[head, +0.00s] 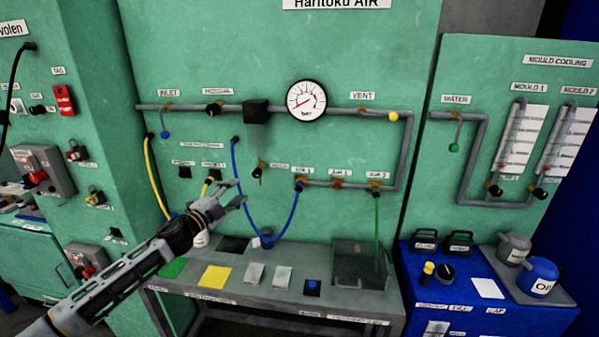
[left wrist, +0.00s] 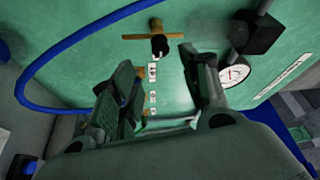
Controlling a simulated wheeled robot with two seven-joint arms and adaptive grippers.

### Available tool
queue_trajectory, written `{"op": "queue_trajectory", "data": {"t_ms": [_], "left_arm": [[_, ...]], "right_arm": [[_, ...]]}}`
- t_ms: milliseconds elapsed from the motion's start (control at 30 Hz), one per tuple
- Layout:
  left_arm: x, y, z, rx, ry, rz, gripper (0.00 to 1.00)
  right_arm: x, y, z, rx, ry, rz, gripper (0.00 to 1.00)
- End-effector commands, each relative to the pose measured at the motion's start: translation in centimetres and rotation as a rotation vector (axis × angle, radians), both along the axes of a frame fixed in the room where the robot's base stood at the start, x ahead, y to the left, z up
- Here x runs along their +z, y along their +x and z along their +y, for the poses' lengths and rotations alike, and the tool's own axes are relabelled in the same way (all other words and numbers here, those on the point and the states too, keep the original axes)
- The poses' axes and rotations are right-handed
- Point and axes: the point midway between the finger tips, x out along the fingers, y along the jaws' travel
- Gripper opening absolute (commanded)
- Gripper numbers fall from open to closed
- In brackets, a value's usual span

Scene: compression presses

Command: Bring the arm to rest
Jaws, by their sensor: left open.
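My left arm reaches in from the lower left of the head view. Its gripper (head: 228,200) is open and empty, in front of the green air panel (head: 330,50) and above the grey bench. In the left wrist view the two fingers (left wrist: 168,90) stand apart with only panel, labels and a black-knobbed brass valve (left wrist: 159,44) beyond them. In the head view the gripper is beside the blue hose (head: 246,205), and I cannot tell whether they touch. My right gripper is not in view.
A grey bench (head: 230,292) with coloured pads and a clear box (head: 360,263) stands below the panel. A round gauge (head: 306,100) and grey pipes are on the panel. A yellow hose (head: 153,180) and a green hose (head: 377,230) hang there. A blue cabinet (head: 415,280) with containers stands right.

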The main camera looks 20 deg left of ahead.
Motion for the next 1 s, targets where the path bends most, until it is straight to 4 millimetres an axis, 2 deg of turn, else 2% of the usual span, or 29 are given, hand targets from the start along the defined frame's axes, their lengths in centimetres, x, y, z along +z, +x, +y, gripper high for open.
{"op": "queue_trajectory", "data": {"t_ms": [167,367,667,1000], "left_arm": [[-0.2,0.0,0.0,0.004,-0.006,0.002,0.46],[-2.0,-0.5,-0.5,0.048,-0.064,0.031,0.46],[-8.5,-2.9,-2.0,0.209,-0.255,0.158,0.46],[-16.4,-7.6,-5.3,0.398,-0.477,0.37,0.46]], "right_arm": [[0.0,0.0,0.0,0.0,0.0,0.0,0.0],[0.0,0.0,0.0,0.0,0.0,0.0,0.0],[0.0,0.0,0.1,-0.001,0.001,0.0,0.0],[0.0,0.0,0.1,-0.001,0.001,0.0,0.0]]}}
